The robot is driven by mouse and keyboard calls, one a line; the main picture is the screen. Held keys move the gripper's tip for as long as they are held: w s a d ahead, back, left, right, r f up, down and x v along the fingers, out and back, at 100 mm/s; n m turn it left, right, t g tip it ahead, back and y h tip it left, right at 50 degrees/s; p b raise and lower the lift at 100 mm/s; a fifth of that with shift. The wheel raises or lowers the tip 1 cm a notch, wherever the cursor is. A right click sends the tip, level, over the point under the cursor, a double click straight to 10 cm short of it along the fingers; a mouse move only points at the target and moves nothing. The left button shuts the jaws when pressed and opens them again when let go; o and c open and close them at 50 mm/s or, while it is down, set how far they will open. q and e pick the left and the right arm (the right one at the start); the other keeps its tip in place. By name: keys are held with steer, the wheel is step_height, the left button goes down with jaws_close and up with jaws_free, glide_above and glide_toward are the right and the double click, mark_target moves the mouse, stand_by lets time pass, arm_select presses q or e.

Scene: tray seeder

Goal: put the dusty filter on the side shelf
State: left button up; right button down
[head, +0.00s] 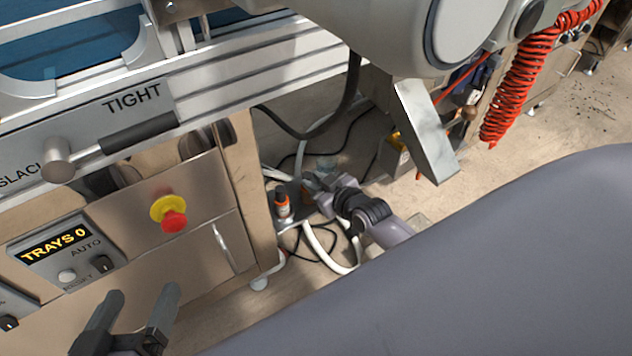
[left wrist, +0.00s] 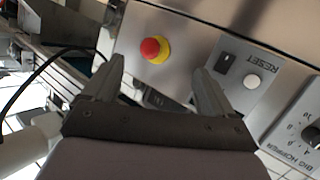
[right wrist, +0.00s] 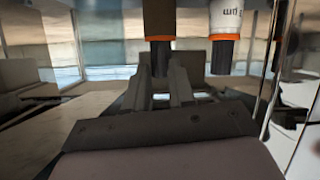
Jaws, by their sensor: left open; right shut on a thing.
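In the right wrist view, a dark grey-brown cylinder with an orange band, which I take for the dusty filter (right wrist: 160,20), stands at the fingertips of my right gripper (right wrist: 161,62). The gripper is shut on its black end. A whiter cylinder with lettering and an orange band, a cleaner-looking filter (right wrist: 227,18), is just to its right. In the head view my right gripper (head: 312,186) is low beside the machine, near an orange-banded filter (head: 282,203); its grip is hard to see there. My left gripper (head: 143,298) is open and empty before the control panel. I cannot make out the side shelf.
The machine's panel has an emergency stop (head: 170,214), a TRAYS 0 display (head: 53,239) and a tension lever (head: 110,145). A white hose (head: 328,254) and dark cables lie around my right gripper. A red coiled hose (head: 515,90) hangs at right. The floor beyond looks open.

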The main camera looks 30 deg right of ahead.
steer(key=c, duration=0.9)
jaws_free()
steer(key=shift+c, duration=0.2)
steer(key=shift+r, duration=0.1)
steer(key=shift+s+r+p, duration=0.15)
steer(key=shift+s+p, duration=0.05)
steer(key=shift+p, duration=0.1)
steer(key=p+v, duration=0.5)
steer(key=v, duration=0.7)
arm_select(q)
steer(key=shift+s+a+r+g+y, duration=0.1)
steer(key=shift+a+r+g+y, duration=0.05)
steer(key=shift+r+g+y, duration=0.3)
arm_select(e)
steer(key=s+a+r+y, duration=0.2)
steer(key=a+r, duration=0.3)
steer(key=a, duration=0.3)
steer(key=s+a+r+g+y, duration=0.1)
steer(key=s+a+r+y, duration=0.1)
steer(key=s+a+r, duration=0.3)
steer(key=a+r, duration=0.1)
steer(key=a, duration=0.3)
steer(key=shift+r+g, duration=0.15)
steer(key=shift+g, duration=0.15)
